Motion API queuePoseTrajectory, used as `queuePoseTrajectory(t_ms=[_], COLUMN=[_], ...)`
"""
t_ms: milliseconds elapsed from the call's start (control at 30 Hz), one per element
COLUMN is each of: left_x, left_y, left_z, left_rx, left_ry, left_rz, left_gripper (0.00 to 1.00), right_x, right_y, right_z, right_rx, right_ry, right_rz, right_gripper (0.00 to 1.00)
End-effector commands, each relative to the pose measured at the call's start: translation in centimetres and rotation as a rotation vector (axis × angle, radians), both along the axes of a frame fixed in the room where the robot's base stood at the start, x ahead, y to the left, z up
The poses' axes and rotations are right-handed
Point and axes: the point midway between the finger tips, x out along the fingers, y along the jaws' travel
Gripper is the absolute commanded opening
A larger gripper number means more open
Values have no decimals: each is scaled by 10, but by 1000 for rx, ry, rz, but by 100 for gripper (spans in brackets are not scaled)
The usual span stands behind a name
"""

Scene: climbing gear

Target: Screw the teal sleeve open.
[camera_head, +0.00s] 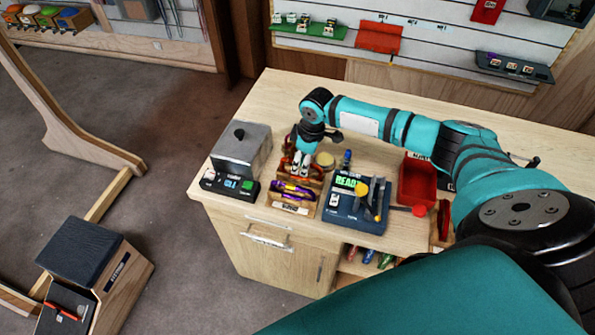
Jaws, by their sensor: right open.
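My right arm reaches in from the right, and its gripper (300,164) points down over a wooden rack at the counter's front left. The gripper is open. An orange-red piece of gear (288,172) is right at its fingertips; I cannot tell whether they touch. A purple piece (293,190) lies in front of it on the wooden rack (291,208). I cannot make out a teal sleeve; it is too small or hidden by the gripper. My left gripper is not in view.
Left of the rack stand a grey box (242,150) and a small device with a green display (231,184). To the right are a blue device reading "READ" (345,215) and a red bin (417,180). The counter behind the gripper (270,100) is clear.

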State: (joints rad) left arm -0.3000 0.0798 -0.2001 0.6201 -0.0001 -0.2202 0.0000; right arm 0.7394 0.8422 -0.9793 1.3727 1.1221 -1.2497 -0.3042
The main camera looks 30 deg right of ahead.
Motion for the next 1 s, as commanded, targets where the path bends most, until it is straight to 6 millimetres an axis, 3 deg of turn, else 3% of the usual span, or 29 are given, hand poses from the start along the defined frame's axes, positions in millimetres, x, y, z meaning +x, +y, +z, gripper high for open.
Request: queuePoseTrajectory(t_ms=[533,1000], left_x=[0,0], left_y=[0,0], left_z=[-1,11], left_rx=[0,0], left_ry=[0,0], left_rz=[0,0], left_gripper=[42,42], right_x=[5,5], right_y=[-6,-7], right_z=[2,18], right_rx=[0,-1], right_ry=[0,-2], right_rz=[0,-1], right_gripper=[42,42])
